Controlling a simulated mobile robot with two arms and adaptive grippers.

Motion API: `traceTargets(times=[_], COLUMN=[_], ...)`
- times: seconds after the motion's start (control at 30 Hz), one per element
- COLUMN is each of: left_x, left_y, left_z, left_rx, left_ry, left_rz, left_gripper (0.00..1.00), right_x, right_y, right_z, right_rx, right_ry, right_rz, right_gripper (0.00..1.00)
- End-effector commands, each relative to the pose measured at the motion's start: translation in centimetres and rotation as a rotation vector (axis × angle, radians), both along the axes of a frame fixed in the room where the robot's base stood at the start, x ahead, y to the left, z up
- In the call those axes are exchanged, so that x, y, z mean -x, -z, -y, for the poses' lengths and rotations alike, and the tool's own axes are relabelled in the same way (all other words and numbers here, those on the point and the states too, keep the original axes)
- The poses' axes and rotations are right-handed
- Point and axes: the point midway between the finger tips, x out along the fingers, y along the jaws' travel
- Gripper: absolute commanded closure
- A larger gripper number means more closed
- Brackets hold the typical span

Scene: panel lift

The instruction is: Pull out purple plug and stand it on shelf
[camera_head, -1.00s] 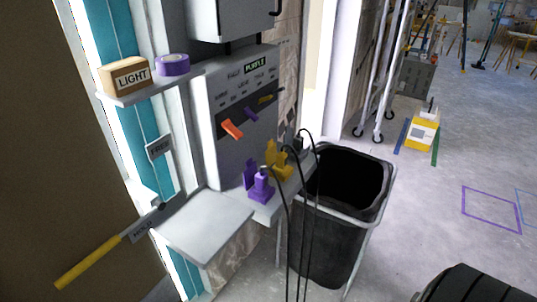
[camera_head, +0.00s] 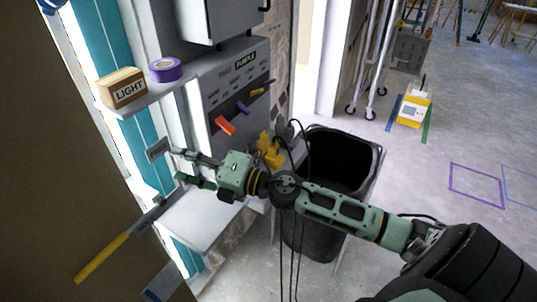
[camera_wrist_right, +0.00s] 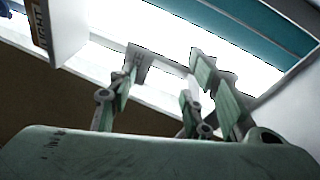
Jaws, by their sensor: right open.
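The purple plug does not show; my right arm covers the spot by the panel's foot where it stood. The yellow plug (camera_head: 268,150) shows just above my wrist. My right gripper (camera_head: 180,166) is open, its fingers pointing left, in front of the wall strip near a small grey sign (camera_head: 157,150). In the right wrist view the gripper's fingers (camera_wrist_right: 165,80) are apart with no plug between them. The pale lower shelf (camera_head: 200,225) is bare where it shows, below the gripper. My left gripper is not in view.
The upper shelf (camera_head: 150,103) holds a LIGHT box (camera_head: 122,88) and purple tape (camera_head: 165,69). The panel (camera_head: 230,90) has coloured levers. A black bin (camera_head: 338,160) stands behind my arm, with dark cables hanging in front. A yellow-handled bar (camera_head: 102,258) juts out at lower left.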

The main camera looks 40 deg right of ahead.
Motion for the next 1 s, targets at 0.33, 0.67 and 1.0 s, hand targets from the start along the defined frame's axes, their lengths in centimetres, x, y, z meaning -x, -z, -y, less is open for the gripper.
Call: traceTargets(times=[0.33,0.67,1.0], left_x=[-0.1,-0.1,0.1], left_y=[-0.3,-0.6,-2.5], left_z=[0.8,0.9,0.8], left_rx=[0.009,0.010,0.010], left_ry=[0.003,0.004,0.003], left_rz=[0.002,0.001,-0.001], left_gripper=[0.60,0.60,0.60], right_x=[0.3,1.5,-0.7], right_y=[8.6,9.7,13.6], right_z=[13.8,22.7,21.3], right_rx=[1.072,1.326,1.323], right_ry=[-0.364,-0.383,-0.386], right_rz=[-0.151,-0.332,-0.335], right_gripper=[0.55,0.55,0.55])
